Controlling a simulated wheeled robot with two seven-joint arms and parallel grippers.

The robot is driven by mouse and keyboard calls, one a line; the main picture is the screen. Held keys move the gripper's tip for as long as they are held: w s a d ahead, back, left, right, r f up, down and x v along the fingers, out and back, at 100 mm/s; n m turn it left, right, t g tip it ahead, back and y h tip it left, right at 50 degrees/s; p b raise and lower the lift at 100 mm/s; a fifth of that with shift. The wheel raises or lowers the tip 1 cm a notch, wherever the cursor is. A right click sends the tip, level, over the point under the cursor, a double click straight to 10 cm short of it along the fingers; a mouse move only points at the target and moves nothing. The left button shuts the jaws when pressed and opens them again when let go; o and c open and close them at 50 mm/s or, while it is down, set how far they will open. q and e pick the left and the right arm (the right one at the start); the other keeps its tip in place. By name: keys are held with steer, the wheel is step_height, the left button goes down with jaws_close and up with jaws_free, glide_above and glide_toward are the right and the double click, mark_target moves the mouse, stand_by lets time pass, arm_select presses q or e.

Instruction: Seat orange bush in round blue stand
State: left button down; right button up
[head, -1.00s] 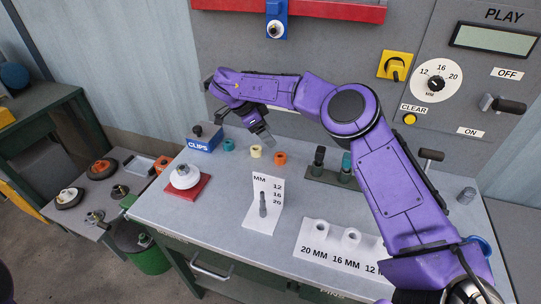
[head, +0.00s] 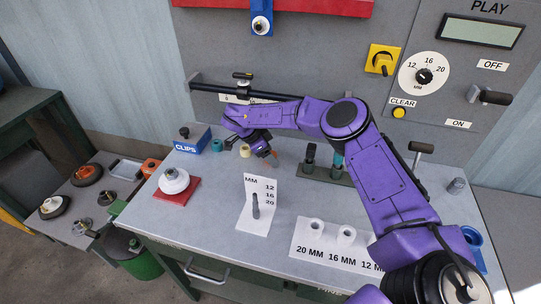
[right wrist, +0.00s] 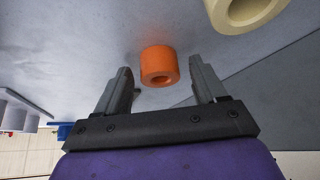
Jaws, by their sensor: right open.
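The orange bush (head: 274,157), a short hollow cylinder, stands on the grey bench top toward the back, partly hidden by my right gripper in the head view. My right gripper (head: 265,152) is open and low over the bench beside it. In the right wrist view the orange bush (right wrist: 158,66) shows between and just beyond the open fingertips, with gaps at both sides. A round blue piece (head: 473,238), which looks like the blue stand, is at the bench's right edge, partly hidden by my right arm. My left gripper is not in view.
A cream bush (head: 245,151) and a teal bush (head: 217,146) stand left of the orange one. A dark rack with posts (head: 325,170) is to the right. A white MM gauge (head: 259,190), a white size-marked block (head: 318,241) and a red base (head: 177,190) occupy the front.

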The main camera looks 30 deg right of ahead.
steer(key=c, duration=1.2)
